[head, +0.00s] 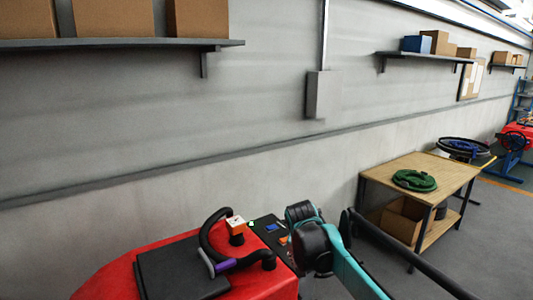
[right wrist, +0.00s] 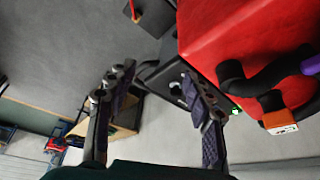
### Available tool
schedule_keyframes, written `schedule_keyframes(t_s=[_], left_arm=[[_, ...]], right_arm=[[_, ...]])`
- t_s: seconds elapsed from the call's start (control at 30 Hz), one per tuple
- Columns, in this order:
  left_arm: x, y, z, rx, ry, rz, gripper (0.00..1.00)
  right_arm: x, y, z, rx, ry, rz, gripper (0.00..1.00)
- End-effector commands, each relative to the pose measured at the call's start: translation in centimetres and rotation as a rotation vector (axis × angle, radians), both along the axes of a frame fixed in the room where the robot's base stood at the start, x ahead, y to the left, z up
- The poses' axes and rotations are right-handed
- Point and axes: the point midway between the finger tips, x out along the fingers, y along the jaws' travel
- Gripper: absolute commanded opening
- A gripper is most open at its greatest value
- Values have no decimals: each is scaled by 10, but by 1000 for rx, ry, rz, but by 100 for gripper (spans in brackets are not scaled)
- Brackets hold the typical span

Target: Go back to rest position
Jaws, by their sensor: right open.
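My right gripper (right wrist: 156,92) shows in the right wrist view with its two dark fingers spread apart and nothing between them. In the head view my teal and black right arm reaches in from the lower right beside the red scrubber machine (head: 130,278); its fingers cannot be made out there. The machine also shows in the right wrist view (right wrist: 235,40), at upper right, beyond the right finger. My left gripper is in neither view.
On the machine are a black lid (head: 180,270), a curved black hose with a purple cuff (head: 224,265) and an orange-and-white block (head: 236,224). A wooden table (head: 445,172) holds a green coiled hose (head: 414,180), with a cardboard box (head: 402,222) underneath. Wall shelves (head: 120,43) hang behind. Grey floor is open at right.

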Motion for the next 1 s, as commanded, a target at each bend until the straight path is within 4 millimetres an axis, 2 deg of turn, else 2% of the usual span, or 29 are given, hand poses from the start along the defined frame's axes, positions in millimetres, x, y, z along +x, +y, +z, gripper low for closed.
schedule_keyframes(t_s=[0.27,0.47,0.57,0.67,0.8,0.9,1.0], left_arm=[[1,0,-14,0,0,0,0],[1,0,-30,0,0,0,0],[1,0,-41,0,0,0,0],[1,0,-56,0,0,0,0],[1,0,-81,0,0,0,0],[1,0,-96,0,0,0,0],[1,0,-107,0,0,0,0]], right_arm=[[-30,-11,-7,3,-14,52,52],[-67,-23,-17,6,-36,112,52],[-93,-30,-28,7,-52,153,52],[-128,-39,-47,4,-75,206,52],[-185,-49,-87,-9,-121,296,52],[-221,-54,-119,-24,-154,353,52],[-247,-57,-148,-38,-184,397,52]])
